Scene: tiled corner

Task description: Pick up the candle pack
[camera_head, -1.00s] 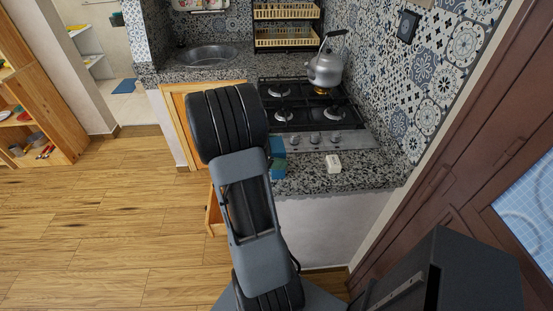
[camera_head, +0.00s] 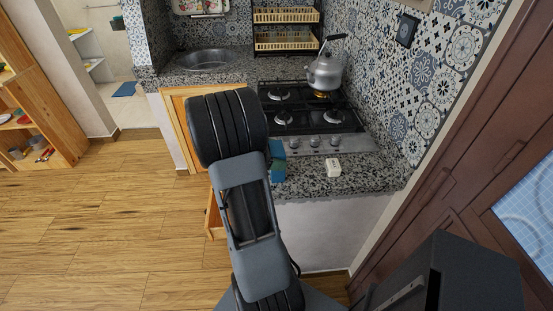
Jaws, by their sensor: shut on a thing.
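A small blue and teal object (camera_head: 278,171), partly hidden by my arm, shows at the counter's front edge just right of the arm; I cannot tell whether it is the candle pack. A small white block (camera_head: 333,167) lies on the granite counter (camera_head: 310,185) in front of the stove, apart from my arm. My gripper is hidden behind my own dark arm links, so its fingers and any contact with the blue object do not show.
A gas stove (camera_head: 308,120) carries a grey kettle (camera_head: 325,71) at its back right. A sink (camera_head: 208,59) and a dish rack (camera_head: 286,28) are further back. A wooden cabinet door (camera_head: 179,130) stands left of the arm. The wooden floor (camera_head: 90,220) at left is clear.

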